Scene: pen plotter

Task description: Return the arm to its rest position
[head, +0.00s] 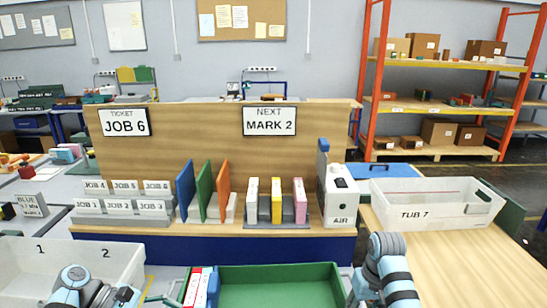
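My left arm shows at the bottom left edge, in front of the white bin (125,262) marked 1 and 2. My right arm rises from the bottom edge, right of the green tray (290,275). Only blue and grey arm links show; both grippers are out of the picture, so whether they hold anything is hidden. A wooden panel with the signs "TICKET JOB 6" (124,122) and "NEXT MARK 2" (270,121) stands behind the bench. A white box marked AIR (338,198) stands at the bench's right end.
On the bench stand grey job-labelled blocks (120,207), blue, green and orange upright panels (204,190), and a grey rack with white, yellow and pink pieces (277,205). White tub 7 (425,215) sits on the right table (450,260), whose front is clear.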

